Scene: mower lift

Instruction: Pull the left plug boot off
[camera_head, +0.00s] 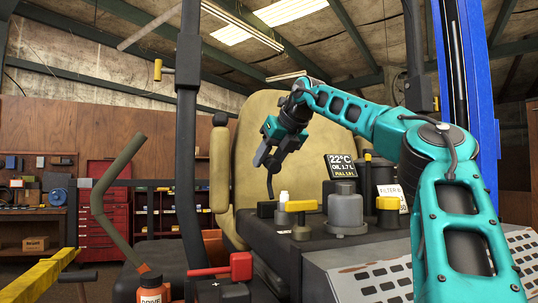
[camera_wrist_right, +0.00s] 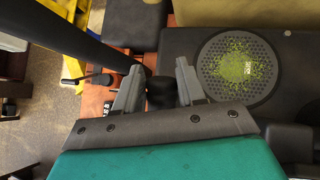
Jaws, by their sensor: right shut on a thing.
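In the wrist view my right gripper (camera_wrist_right: 159,88) has its two grey fingers on either side of a dark, rounded piece, which looks like the black plug boot (camera_wrist_right: 160,94). In the head view the same gripper (camera_head: 264,158) is raised in front of the tan seat, with its fingers pointing down and to the left. A thin black cable (camera_head: 270,186) hangs below it toward a small black block (camera_head: 267,209) on the engine deck. The boot is hard to make out in the head view. My left gripper is in neither view.
A yellow-topped knob (camera_head: 300,206), a grey canister (camera_head: 346,212) and a display (camera_head: 341,166) stand on the dark deck (camera_head: 325,241). A red handle (camera_head: 240,266) and a dark upright post (camera_head: 188,130) are nearer left. The wrist view shows a round screen (camera_wrist_right: 237,68) with green bits.

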